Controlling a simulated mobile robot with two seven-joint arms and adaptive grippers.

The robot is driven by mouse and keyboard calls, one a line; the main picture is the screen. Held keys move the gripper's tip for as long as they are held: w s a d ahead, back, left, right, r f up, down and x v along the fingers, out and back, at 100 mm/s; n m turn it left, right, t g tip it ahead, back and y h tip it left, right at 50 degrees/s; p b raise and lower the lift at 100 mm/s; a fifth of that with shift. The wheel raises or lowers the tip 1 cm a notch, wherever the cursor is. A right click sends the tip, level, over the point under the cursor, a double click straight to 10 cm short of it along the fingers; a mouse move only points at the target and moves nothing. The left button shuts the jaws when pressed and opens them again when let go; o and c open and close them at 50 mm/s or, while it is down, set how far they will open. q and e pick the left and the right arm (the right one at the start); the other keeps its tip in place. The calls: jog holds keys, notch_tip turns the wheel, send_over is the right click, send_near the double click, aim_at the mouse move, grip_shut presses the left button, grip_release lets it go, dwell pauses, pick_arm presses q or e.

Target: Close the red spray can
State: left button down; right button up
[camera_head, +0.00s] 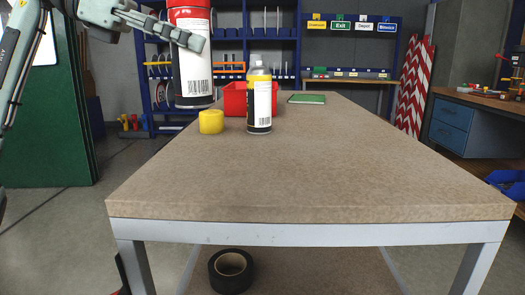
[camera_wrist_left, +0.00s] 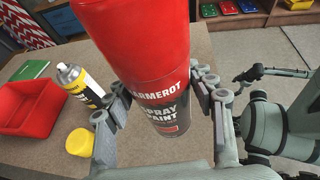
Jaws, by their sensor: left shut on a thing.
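In the left wrist view the can (camera_wrist_left: 165,105) stands between the fingers (camera_wrist_left: 160,95). Its smooth red top fills the upper middle, and I cannot tell whether a cap is on it. My right gripper (camera_wrist_left: 248,75) shows small at the right of the left wrist view; its jaws are too small to read.
A yellow cap (camera_head: 211,121) lies on the table (camera_head: 310,170) beside an uncapped yellow spray can (camera_head: 259,100). A red bin (camera_head: 235,97) and a green book (camera_head: 306,99) are behind. The front of the table is clear. A tape roll (camera_head: 230,270) lies below.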

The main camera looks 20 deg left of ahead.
pick_arm(q)
jog(key=w+a+f+x, duration=0.1)
jog(key=x, duration=1.2)
jog(key=shift+f, duration=0.4)
pick_arm(e)
jog(key=shift+w+d+f, duration=0.1)
jog(key=shift+w+f, duration=0.1)
jog(key=shift+w, duration=0.2)
pick_arm(q)
notch_tip(320, 180, down, 4)
jog(key=shift+r, duration=0.1)
pick_arm(e)
jog(key=shift+s+r, duration=0.3)
jog(key=shift+r, duration=0.15)
pick_arm(q)
jog(key=shift+f, duration=0.2)
pick_arm(e)
jog(key=shift+f, duration=0.15)
pick_arm(q)
jog(key=c, duration=1)
grip_release()
jog(key=o, duration=0.4)
pick_arm(e)
jog(key=shift+w+r, duration=0.15)
jog(key=shift+r, duration=0.25)
